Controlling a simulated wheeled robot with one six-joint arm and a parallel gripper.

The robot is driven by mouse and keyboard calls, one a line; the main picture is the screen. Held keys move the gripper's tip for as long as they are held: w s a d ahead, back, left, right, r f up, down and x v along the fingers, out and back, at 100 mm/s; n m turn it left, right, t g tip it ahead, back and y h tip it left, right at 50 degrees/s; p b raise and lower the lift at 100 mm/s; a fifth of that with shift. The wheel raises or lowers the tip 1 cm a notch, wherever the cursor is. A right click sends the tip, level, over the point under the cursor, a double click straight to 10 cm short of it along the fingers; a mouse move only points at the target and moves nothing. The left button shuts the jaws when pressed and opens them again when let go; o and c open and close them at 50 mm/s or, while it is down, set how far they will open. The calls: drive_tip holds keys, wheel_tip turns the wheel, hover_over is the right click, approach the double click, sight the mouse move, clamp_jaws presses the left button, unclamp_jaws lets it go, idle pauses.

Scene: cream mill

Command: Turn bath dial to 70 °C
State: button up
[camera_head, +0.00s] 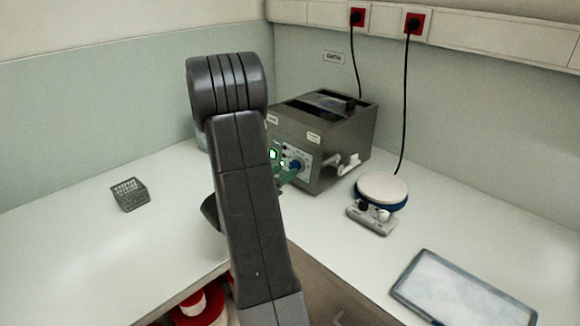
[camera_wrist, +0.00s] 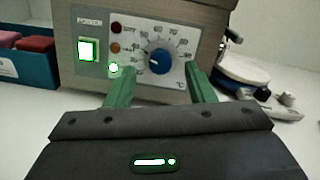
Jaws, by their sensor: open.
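The bath (camera_head: 330,120) is a grey metal box at the back of the bench, under a BATH sign. Its blue dial (camera_wrist: 160,62) sits on a white scale panel on the front face; it also shows small in the head view (camera_head: 296,165). A pale mark on the dial points left, but the small numbers are hard to read. My gripper (camera_wrist: 159,76) has two green fingers, spread apart in front of the panel, one to each side of the dial. It holds nothing. Whether either finger touches the panel cannot be told. My arm hides part of the bath's left side.
A lit green power switch (camera_wrist: 88,49) and indicator lamps (camera_wrist: 115,48) sit left of the dial. A drain tap (camera_head: 348,161) sticks out right of the panel. A round-topped hotplate (camera_head: 382,187), a tray (camera_head: 460,290) and a wire basket (camera_head: 129,194) stand on the bench.

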sight(292, 167)
drive_tip(key=shift+x, duration=1.85)
drive_tip(key=shift+c, duration=0.4)
drive_tip(key=c, duration=0.9)
drive_tip(key=shift+f, duration=0.15)
